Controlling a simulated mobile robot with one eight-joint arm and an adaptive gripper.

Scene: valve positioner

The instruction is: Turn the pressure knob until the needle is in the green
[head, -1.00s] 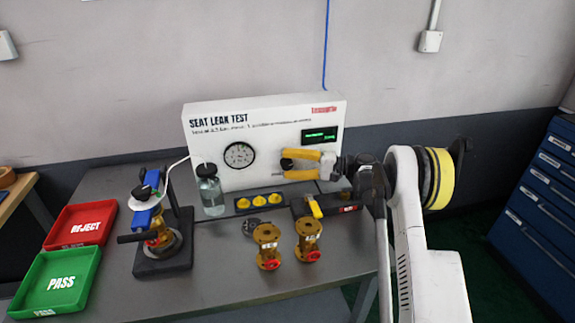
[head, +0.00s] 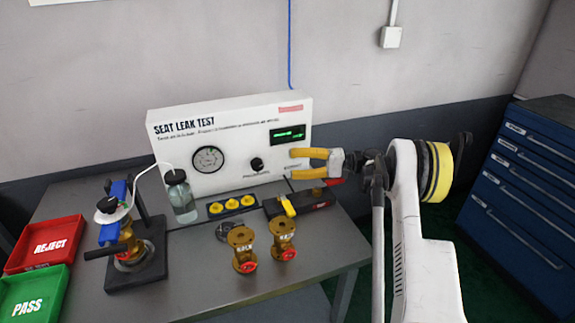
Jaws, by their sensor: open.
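The black pressure knob (head: 257,164) sits on the front of the white SEAT LEAK TEST panel (head: 232,112), right of the gauge. The round gauge (head: 208,159) has a pale face; its needle and any green zone are too small to read. My gripper (head: 293,163) has yellow fingers, spread open and pointing left toward the knob. The fingertips are to the right of the knob, apart from it, with nothing between them. A green-lit display (head: 287,133) is above my gripper on the panel.
A clear bottle (head: 180,197) stands before the panel. A valve on a black stand (head: 134,265) is at left, beside the REJECT tray (head: 46,262) and PASS tray (head: 50,295). Two brass valves (head: 243,248) and a yellow-handled block (head: 318,202) are in front.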

